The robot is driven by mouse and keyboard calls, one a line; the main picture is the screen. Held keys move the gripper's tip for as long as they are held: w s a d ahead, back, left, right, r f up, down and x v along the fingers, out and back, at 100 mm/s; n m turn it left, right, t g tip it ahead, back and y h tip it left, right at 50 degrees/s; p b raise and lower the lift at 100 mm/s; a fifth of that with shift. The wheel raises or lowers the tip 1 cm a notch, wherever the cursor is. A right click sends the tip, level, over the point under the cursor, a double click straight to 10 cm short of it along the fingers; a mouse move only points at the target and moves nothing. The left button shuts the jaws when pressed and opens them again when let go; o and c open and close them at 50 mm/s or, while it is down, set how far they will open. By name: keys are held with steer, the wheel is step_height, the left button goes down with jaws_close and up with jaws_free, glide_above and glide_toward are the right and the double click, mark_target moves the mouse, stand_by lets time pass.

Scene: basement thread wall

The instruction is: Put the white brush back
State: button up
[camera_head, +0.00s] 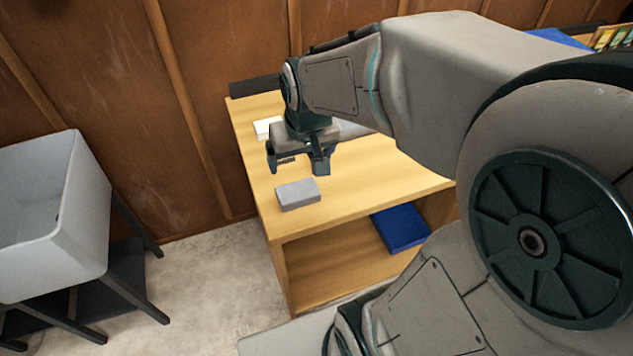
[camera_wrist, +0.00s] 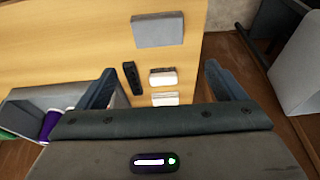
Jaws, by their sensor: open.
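My gripper (camera_head: 297,164) is open and points down above the wooden table, behind the grey block in the head view. In the wrist view my gripper (camera_wrist: 160,76) has its two fingers spread, with nothing held between them. A small white item with a tan lower edge (camera_wrist: 163,78), which may be the white brush, lies on the table between the fingers. A second white item (camera_wrist: 165,99) lies just below it, partly hidden by the gripper body. I cannot tell surely which is the brush. In the head view one white item (camera_head: 266,127) shows left of my gripper.
A grey block (camera_head: 298,194) lies near the table's (camera_head: 385,187) front left; a slim black item (camera_wrist: 132,77) lies beside the white ones. A grey bin with purple cups (camera_wrist: 45,115) stands nearby. A blue item (camera_head: 401,228) is on the lower shelf; a grey tub (camera_head: 85,230) stands left.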

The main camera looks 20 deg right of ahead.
steer(key=s, duration=0.9)
steer(key=shift+s+r+g, duration=0.15)
steer(key=shift+s+g, duration=0.05)
steer(key=shift+g, duration=0.2)
steer(key=shift+d, duration=0.1)
